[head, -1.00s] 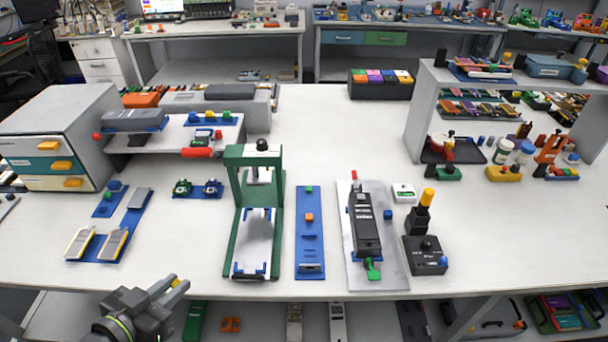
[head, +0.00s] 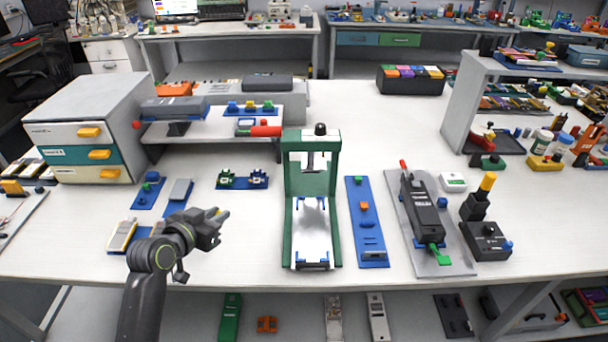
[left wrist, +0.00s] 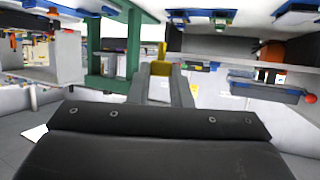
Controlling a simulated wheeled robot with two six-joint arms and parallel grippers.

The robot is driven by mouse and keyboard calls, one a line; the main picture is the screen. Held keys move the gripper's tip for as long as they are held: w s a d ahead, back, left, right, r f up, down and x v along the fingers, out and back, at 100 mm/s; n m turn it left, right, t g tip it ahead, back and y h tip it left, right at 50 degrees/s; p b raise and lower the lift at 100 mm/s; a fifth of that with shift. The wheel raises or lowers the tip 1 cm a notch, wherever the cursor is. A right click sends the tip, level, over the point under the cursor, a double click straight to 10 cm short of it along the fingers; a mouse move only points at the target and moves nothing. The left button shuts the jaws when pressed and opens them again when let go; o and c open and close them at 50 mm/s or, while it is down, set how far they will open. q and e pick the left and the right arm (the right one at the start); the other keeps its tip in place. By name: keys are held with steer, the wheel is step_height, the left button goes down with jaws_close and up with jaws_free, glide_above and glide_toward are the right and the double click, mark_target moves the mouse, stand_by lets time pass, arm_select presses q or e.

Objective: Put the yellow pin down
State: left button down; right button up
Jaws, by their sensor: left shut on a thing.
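My left gripper (head: 220,216) is over the front left of the white table, left of the green press frame (head: 289,225). In the left wrist view it (left wrist: 162,78) is shut on the yellow pin (left wrist: 161,68), which shows between the fingertips. In the head view only a small yellowish bit shows at the fingertips. My left forearm hides part of the blue tray with the silver pouch cells (head: 123,235). My right gripper is not in view.
A blue strip with an orange block (head: 367,235) and a grey plate with a black device (head: 421,205) stand right of the press. A small blue board with green parts (head: 242,181) lies behind the gripper. A drawer cabinet (head: 100,110) stands at the left.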

mark_target(225, 252)
arm_select(q)
step_height(225, 252, down, 10)
steer(key=shift+a+f, duration=0.1)
stand_by(0.4)
steer(key=c, duration=1.3)
jaws_free()
